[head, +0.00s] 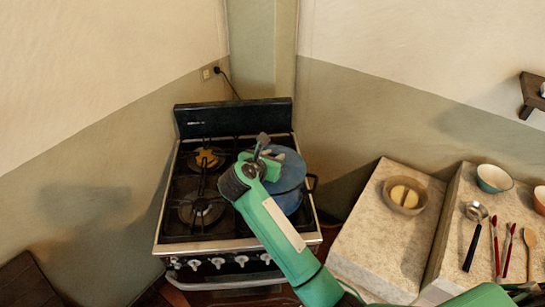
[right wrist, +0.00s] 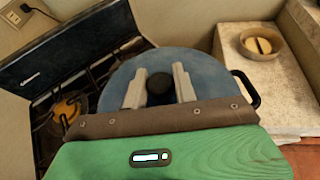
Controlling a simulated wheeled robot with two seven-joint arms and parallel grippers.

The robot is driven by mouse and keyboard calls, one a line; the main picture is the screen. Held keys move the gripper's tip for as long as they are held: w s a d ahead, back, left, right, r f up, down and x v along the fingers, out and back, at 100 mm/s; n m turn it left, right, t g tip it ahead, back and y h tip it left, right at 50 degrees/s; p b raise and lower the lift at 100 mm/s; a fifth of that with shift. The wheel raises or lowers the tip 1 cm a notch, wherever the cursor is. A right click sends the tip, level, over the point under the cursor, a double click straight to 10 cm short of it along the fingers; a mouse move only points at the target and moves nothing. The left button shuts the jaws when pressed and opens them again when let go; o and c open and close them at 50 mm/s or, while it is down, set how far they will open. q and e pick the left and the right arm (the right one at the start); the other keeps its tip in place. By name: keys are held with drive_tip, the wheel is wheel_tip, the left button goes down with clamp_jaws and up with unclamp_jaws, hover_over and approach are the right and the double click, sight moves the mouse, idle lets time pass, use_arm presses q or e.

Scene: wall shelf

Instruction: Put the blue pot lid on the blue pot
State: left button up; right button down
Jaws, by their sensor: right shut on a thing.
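The blue pot (head: 290,203) stands on the right side of the stove, with a dark side handle that also shows in the right wrist view (right wrist: 248,88). The round blue pot lid (head: 293,168) is over the pot, and its blue top fills the middle of the right wrist view (right wrist: 125,78). My right gripper (head: 264,152) is shut on the lid's dark knob (right wrist: 159,92), with one pale finger on each side. The arm and gripper hide part of the lid and pot. I cannot tell whether the lid's rim touches the pot all round. My left gripper is not in view.
The black gas stove (head: 180,228) has bare burners at the left. To the right, a stone counter (head: 365,235) holds a tan bowl (head: 404,196). Further right lie a ladle (head: 474,230), brushes, a wooden spoon (head: 530,240) and a teal bowl (head: 494,178). A wall shelf (head: 531,92) is at upper right.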

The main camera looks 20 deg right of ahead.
drive_tip(key=shift+f+b, duration=0.4)
drive_tip(key=shift+b, duration=0.3)
idle(1.1)
idle(0.4)
drive_tip(key=c, duration=0.6)
unclamp_jaws()
